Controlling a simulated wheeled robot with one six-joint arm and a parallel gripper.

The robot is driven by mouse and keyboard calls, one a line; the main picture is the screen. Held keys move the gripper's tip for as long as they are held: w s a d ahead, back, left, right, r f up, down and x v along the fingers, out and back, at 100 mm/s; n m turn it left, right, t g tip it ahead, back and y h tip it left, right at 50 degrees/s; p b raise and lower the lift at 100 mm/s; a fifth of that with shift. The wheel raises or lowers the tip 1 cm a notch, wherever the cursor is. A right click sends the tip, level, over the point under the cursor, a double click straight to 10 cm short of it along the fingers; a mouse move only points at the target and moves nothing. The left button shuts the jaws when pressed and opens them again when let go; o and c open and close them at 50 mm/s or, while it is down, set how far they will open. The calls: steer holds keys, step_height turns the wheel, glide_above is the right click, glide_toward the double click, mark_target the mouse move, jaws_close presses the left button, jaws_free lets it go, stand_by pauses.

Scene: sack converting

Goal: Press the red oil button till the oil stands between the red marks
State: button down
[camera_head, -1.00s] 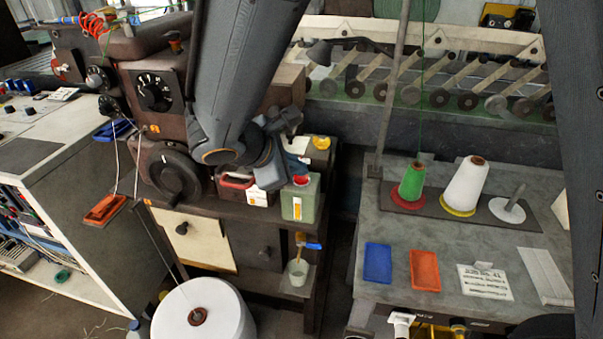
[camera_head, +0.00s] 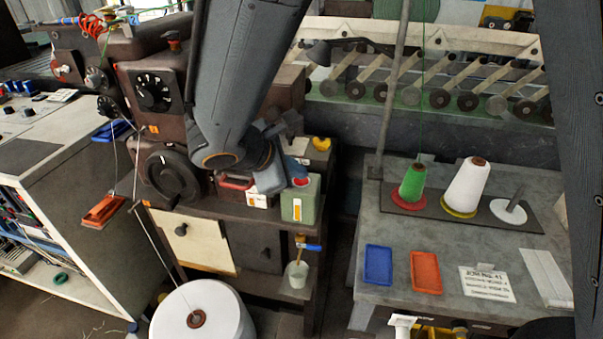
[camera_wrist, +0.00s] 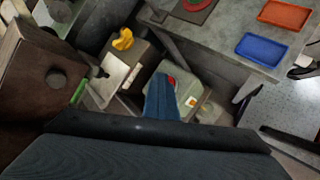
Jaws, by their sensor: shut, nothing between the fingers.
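The green oil tank (camera_head: 312,199) stands on the dark machine shelf. Its red button (camera_head: 300,182) is on top and also shows in the wrist view (camera_wrist: 171,82). A sight gauge (camera_head: 297,209) with a yellow-orange column is on its front; the red marks and exact oil level are too small to tell. My gripper (camera_head: 284,187) is shut and empty, pointing down beside the tank's left upper edge. In the wrist view its blue-grey finger (camera_wrist: 161,100) overlaps the tank close to the button. I cannot tell whether it touches the button.
A red-handled container (camera_head: 236,182) and a box with a yellow knob (camera_head: 321,144) stand close by. A small cup (camera_head: 297,275) sits below the tank. To the right is a grey table (camera_head: 385,210) with cones and trays. A white spool (camera_head: 222,312) stands in front.

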mark_target(297, 183)
steer(key=shift+r, duration=0.1)
steer(key=shift+r+p, duration=0.9)
steer(key=shift+r, duration=0.25)
step_height(297, 183, up, 5)
steer(key=p, duration=0.3)
steer(key=shift+p, duration=0.4)
